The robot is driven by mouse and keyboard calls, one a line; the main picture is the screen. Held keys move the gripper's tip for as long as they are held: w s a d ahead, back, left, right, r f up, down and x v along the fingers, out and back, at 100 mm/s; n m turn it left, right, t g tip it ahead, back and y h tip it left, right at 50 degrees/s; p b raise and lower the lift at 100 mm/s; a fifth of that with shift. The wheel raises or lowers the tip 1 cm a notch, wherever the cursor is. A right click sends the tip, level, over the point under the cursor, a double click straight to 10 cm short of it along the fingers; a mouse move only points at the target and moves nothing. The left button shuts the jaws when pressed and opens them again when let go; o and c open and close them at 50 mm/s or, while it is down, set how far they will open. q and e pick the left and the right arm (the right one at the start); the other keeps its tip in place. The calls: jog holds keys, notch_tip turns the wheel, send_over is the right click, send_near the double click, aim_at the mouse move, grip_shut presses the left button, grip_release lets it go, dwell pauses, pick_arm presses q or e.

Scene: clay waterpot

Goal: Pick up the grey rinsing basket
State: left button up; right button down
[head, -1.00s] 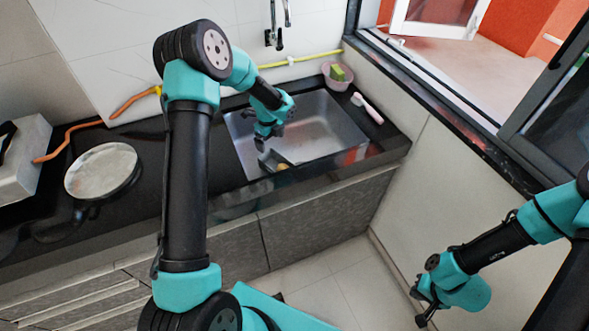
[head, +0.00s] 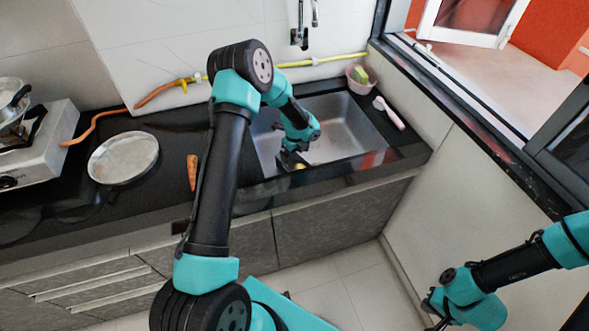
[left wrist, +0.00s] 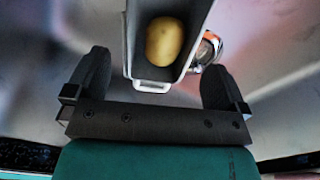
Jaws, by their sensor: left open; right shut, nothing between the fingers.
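The grey rinsing basket (left wrist: 190,35) lies in the sink, with a potato (left wrist: 163,42) inside it. In the left wrist view, the basket's near end and small handle lie between the two open fingers of my left gripper (left wrist: 157,62). There are gaps on both sides, and the basket's far end is cut off. In the head view, my left gripper (head: 290,155) is low in the sink at the basket and hides most of it; only a bit of the potato (head: 299,166) shows. My right gripper (head: 437,308) is empty and shut, far from the sink at lower right.
The steel sink (head: 345,125) surrounds my left gripper, and its right part is free. A shiny metal ring (left wrist: 208,48) is beside the basket. A carrot (head: 192,172) and a pan (head: 123,157) lie on the counter left. A pink bowl (head: 358,80) and a brush (head: 390,114) are right.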

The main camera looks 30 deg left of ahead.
aim_at(295, 167)
pick_arm(q)
notch_tip(295, 167, down, 5)
jog(key=shift+r, duration=0.2)
jog(key=shift+w+a+f, duration=0.1)
jog(key=shift+a+f, duration=0.05)
jog(key=shift+f, duration=1.15)
jog(key=shift+w+a+f, duration=0.1)
jog(key=shift+f, duration=1.2)
jog(key=c, duration=0.8)
jog(key=shift+r, duration=0.1)
